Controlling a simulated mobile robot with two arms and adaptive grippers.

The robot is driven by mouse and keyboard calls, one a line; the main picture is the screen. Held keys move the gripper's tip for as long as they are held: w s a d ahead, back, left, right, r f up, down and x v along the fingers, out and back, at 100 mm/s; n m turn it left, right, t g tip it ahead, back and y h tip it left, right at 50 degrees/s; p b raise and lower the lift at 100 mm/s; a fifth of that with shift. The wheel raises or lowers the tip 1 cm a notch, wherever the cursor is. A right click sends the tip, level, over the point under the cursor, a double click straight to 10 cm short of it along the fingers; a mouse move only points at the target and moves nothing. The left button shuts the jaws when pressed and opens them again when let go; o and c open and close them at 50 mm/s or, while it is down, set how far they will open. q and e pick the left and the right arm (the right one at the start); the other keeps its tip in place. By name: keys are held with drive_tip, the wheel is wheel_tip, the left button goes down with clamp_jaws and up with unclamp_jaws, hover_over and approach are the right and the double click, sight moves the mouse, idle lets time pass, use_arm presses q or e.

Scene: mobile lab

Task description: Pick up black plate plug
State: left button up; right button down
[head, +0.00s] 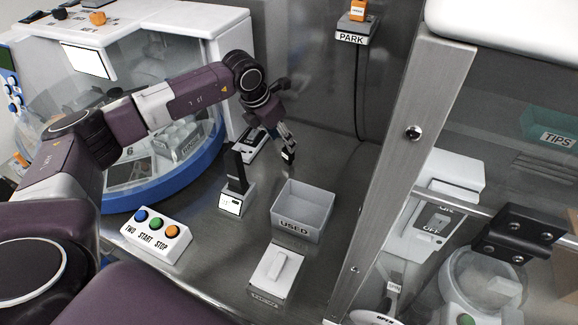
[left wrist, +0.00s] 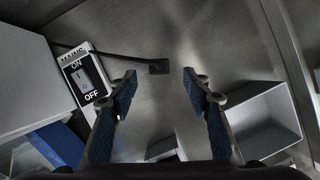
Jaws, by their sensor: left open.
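A small black square piece (left wrist: 158,66), which looks like the black plate plug, lies at the end of a dark cable on the metal surface. In the left wrist view it sits beyond the fingertips, in line with the gap between them. My left gripper (left wrist: 160,80) is open with nothing between its blue-padded fingers. In the head view the left gripper (head: 286,143) points down above the metal counter, behind the USED bin. A dark patch (head: 288,155) shows at its fingertips there; the fingers partly hide it. My right gripper is not in view.
A white MAINS switch box (left wrist: 86,77) stands left of the fingers. The grey USED bin (head: 311,232) is close on the right. A dark upright slab on a white base (head: 236,172) stands left of the bin. A metal post (head: 400,150) rises at right.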

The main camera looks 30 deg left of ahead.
sight(286, 150)
use_arm(q)
drive_tip(key=p+x, duration=0.2)
drive_tip(key=x, duration=0.5)
drive_tip(key=shift+f, duration=0.3)
drive_tip(key=shift+w+f, duration=0.1)
drive_tip(key=shift+f, duration=0.25)
drive_tip(key=shift+c, duration=0.3)
clamp_jaws()
drive_tip(key=shift+r, duration=0.1)
